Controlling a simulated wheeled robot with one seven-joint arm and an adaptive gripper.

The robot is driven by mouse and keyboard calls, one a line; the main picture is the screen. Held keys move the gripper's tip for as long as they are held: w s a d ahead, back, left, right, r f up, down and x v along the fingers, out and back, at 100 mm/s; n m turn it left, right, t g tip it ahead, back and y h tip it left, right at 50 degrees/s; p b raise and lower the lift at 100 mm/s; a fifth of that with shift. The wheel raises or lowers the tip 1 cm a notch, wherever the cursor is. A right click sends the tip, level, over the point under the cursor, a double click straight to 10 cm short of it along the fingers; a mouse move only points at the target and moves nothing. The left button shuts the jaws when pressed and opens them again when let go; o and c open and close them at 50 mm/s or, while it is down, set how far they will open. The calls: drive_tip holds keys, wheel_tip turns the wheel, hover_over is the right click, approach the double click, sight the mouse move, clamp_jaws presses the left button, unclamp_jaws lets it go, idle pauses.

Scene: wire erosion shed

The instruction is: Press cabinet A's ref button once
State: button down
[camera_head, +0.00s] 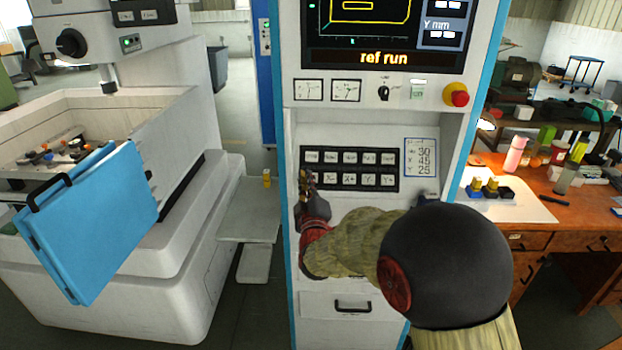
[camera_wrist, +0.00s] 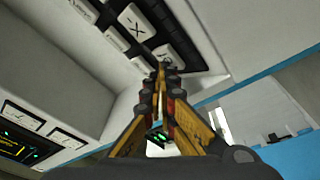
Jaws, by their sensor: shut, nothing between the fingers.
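Cabinet A, as I take it, is the white cabinet (camera_head: 360,279) with blue edges in the middle of the head view. Its black key panel (camera_head: 394,171) has two rows of pale keys. The labels are too small to read surely, so I cannot tell which is ref. The screen (camera_head: 340,56) shows "ref run". My gripper (camera_head: 304,174) is shut and empty at the panel's left end, hiding part of the lower-left key. In the wrist view, my gripper's tips (camera_wrist: 163,68) overlap the edge of the end key (camera_wrist: 183,55), beside an X key (camera_wrist: 135,22). Contact is unclear.
A red knob (camera_head: 456,94) on a yellow base, a dark switch (camera_head: 384,93) and two gauges (camera_head: 309,89) sit above the panel. A machine with a blue panel (camera_head: 95,222) stands left. A wooden bench (camera_head: 565,238) with bottles and tools is right.

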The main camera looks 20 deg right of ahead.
drive_tip(key=shift+s+a+r, duration=0.2)
drive_tip(key=shift+s+r, duration=0.25)
drive_tip(key=shift+s, duration=0.15)
drive_tip(key=s+r, duration=0.1)
drive_tip(key=s, duration=0.1)
drive_tip(key=s+a+r+p, duration=0.1)
drive_tip(key=s+r, duration=0.1)
drive_tip(key=shift+a+p, duration=0.15)
drive_tip(key=shift+p, duration=0.15)
idle(0.6)
